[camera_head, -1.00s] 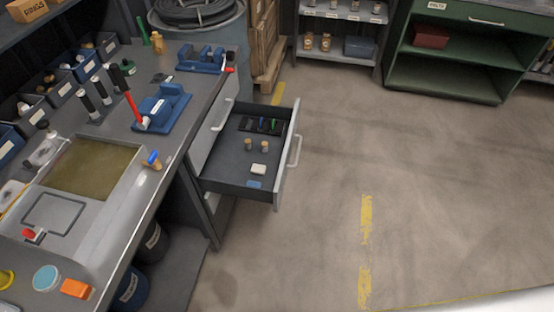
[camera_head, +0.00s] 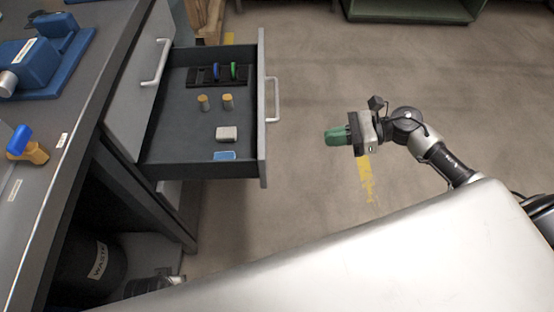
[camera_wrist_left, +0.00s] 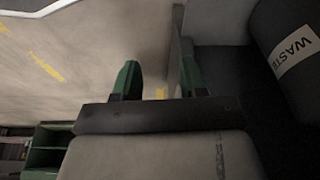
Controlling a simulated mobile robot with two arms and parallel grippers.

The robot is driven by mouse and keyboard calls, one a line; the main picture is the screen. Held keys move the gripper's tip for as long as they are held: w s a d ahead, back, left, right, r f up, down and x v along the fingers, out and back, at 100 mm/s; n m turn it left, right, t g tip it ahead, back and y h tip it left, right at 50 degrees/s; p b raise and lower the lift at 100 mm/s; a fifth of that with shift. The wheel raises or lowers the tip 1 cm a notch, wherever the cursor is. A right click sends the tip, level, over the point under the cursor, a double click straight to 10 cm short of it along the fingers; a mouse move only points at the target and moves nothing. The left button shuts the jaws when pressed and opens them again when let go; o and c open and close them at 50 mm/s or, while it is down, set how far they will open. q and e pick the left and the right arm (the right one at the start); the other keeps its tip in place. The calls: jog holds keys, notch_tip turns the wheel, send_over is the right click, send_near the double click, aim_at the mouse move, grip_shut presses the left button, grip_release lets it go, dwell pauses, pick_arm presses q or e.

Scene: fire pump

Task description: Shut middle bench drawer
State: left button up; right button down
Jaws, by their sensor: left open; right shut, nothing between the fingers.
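The middle bench drawer (camera_head: 262,150) is pulled out of the grey bench, with its pale bar handle (camera_head: 274,100) facing right. Inside lie a black rack (camera_head: 205,78) with blue and green discs, two small tan-topped pieces (camera_head: 216,102), a whitish block (camera_head: 226,133) and a blue card (camera_head: 224,155). My right gripper (camera_head: 328,137) is shut and empty, pointing left, to the right of the drawer front and apart from it. My left gripper (camera_wrist_left: 158,65) shows two green fingers spread apart with nothing between them, low beside the waste bin (camera_wrist_left: 292,52).
The drawer above (camera_head: 140,85) is closed. The bench top (camera_head: 92,98) holds a blue fixture (camera_head: 40,62) and a blue-and-orange valve (camera_head: 24,146). The waste bin stands under the bench. The floor (camera_head: 330,75) right of the drawer is clear.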

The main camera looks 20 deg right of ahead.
pick_arm(q)
jog(key=shift+s+f+p, duration=0.2)
jog(key=shift+f+p, duration=0.25)
jog(key=shift+f, duration=0.75)
pick_arm(e)
jog(key=w+a+f, duration=0.1)
jog(key=a, duration=0.5)
jog(key=w+a+f+n, duration=0.1)
jog(key=w+a+f, duration=0.1)
jog(key=a, duration=0.5)
jog(key=shift+w+g, duration=0.15)
jog(key=shift+g, duration=0.15)
jog(key=shift+a, duration=0.1)
